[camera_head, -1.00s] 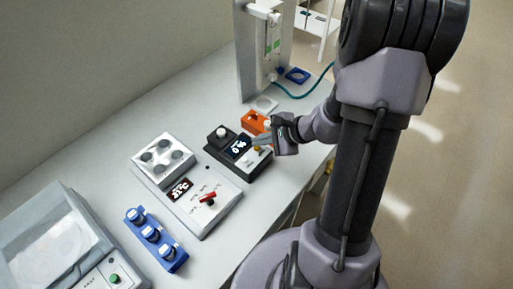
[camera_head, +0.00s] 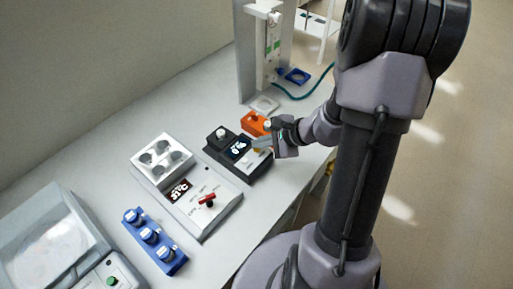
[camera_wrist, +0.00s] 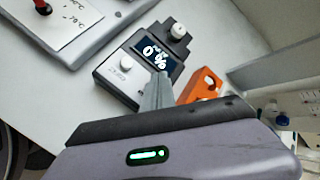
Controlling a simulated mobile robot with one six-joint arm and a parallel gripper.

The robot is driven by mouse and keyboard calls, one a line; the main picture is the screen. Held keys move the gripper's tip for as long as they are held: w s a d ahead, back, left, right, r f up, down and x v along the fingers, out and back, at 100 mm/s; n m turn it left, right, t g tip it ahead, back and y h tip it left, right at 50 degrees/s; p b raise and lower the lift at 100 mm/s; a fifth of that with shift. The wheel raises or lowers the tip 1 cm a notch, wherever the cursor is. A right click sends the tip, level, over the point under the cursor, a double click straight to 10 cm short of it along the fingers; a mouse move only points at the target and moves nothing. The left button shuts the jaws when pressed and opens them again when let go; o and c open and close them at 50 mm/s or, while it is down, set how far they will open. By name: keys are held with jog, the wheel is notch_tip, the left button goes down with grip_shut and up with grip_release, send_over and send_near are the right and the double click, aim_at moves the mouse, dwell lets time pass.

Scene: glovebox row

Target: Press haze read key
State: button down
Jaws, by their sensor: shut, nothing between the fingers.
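The haze meter (camera_head: 240,160) is a small black box with a light front panel on the bench. It also shows in the wrist view (camera_wrist: 118,75), where its dark display (camera_wrist: 150,50) reads 0 %. A white round key (camera_wrist: 125,62) is on the front panel, left of my fingers. A white-capped vial (camera_wrist: 178,31) stands at the meter's back. My gripper (camera_head: 257,143) is shut and empty, its fingertips over the meter's right front near the display. In the wrist view the fingers (camera_wrist: 158,88) hide part of the panel; I cannot tell whether they touch it.
An orange block (camera_head: 256,122) stands close beside the meter. A hot plate with a red knob (camera_head: 207,200), a blue vial rack (camera_head: 155,240) and a clear-lidded device (camera_head: 48,240) are left. A tall stand (camera_head: 250,55) with a green hose is behind.

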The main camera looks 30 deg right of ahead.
aim_at(259, 151)
jog(key=shift+f, duration=0.15)
dwell(0.4)
jog(key=shift+r+p, duration=0.35)
jog(key=shift+r, duration=0.5)
notch_tip(259, 151, up, 5)
jog(key=p, duration=0.3)
dwell(0.5)
